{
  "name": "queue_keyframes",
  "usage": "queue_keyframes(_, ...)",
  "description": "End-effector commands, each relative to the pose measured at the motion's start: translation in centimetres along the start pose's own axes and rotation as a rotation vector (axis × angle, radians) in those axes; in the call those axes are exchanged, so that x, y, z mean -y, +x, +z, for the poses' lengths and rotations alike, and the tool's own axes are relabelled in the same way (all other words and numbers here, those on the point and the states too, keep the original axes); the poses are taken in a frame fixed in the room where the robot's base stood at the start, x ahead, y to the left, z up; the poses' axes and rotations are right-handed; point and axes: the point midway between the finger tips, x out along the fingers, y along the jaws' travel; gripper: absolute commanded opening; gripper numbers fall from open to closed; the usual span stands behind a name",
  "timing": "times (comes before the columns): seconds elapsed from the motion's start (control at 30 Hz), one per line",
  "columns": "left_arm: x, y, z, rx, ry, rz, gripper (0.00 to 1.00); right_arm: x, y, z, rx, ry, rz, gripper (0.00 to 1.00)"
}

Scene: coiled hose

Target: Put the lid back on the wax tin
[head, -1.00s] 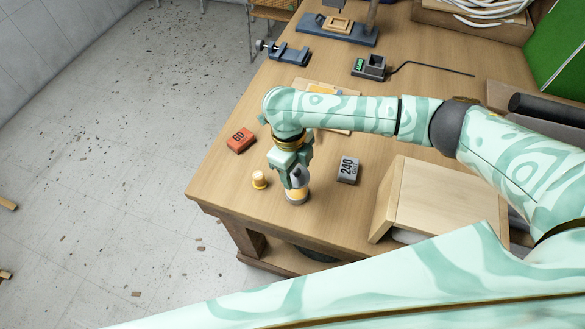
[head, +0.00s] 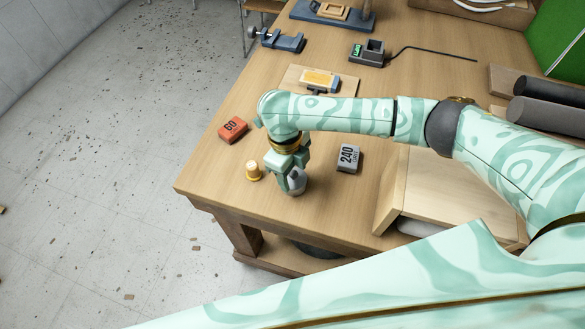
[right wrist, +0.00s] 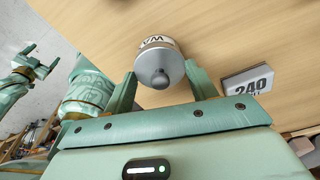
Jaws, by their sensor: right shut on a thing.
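The right gripper also shows in the right wrist view (right wrist: 162,84). The wax tin (right wrist: 155,42), with a white label starting "WA", is right under the lid. In the head view the gripper and lid (head: 298,181) cover the tin. I cannot tell if the lid is fully seated. My left gripper (right wrist: 42,56) shows only in the right wrist view, far off at the left, fingers apart and empty.
A grey 240 block (head: 348,158) lies close right, an orange 60 block (head: 233,129) farther left. A wooden box-like stand (head: 445,195) is at the right. The table's front edge is near.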

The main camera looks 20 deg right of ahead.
Motion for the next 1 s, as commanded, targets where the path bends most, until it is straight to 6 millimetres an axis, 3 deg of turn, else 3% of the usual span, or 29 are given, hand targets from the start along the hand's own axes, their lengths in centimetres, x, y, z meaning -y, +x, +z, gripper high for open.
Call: queue_keyframes(1.0, 0.05, -0.68, -0.08, -0.001, 0.0, -0.001, 0.79, -0.03, -0.05, -0.05, -0.001, 0.0, 0.0, 0.35)
